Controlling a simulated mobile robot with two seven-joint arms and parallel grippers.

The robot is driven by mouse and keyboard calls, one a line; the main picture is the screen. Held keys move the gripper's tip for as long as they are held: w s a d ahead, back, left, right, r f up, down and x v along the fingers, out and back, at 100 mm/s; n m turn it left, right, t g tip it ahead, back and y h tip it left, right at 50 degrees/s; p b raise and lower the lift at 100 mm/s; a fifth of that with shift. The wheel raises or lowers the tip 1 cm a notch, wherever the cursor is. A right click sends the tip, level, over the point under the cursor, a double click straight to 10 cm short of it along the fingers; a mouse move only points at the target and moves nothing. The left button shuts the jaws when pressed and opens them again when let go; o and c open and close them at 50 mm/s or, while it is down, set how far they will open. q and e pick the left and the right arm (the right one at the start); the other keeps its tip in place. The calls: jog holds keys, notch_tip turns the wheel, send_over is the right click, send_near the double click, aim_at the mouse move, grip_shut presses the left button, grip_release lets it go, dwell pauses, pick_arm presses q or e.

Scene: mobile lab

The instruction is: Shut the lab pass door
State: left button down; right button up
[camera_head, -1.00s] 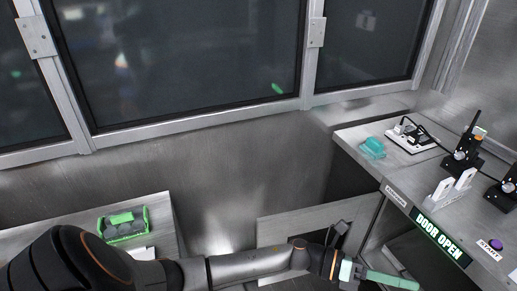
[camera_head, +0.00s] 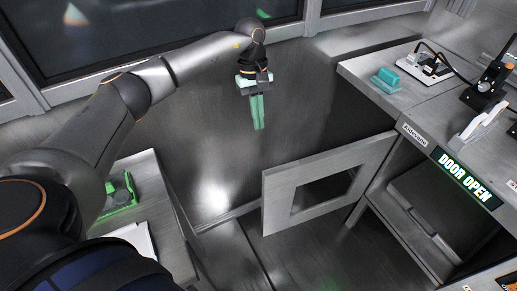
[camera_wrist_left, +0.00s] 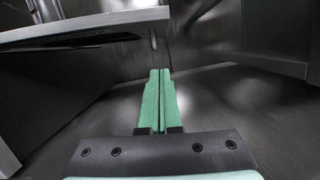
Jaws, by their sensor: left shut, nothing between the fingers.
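The lab pass door (camera_head: 283,217) is a grey metal frame with a rectangular window. In the head view it stands swung open, out to the left from the cabinet (camera_head: 378,205) under the right counter. The sign (camera_head: 465,179) on the counter's front reads DOOR OPEN. My left gripper (camera_head: 259,128) hangs fingers down, above and left of the door's upper edge, apart from it. Its green fingers are shut together and empty; they also show in the left wrist view (camera_wrist_left: 160,72). My right gripper is not in view.
The right counter (camera_head: 400,108) holds a teal item (camera_head: 385,80), a white power strip (camera_head: 425,64) and black devices. A side table at left carries a green rack (camera_head: 120,196). Dark windows line the back wall. The floor left of the door looks clear.

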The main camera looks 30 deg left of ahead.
pick_arm(q)
jog(key=s+d+f+p, duration=0.1)
jog(key=s+d+f, duration=0.3)
jog(key=f, duration=0.5)
jog(key=shift+d+f, duration=0.25)
jog(key=shift+d, duration=0.35)
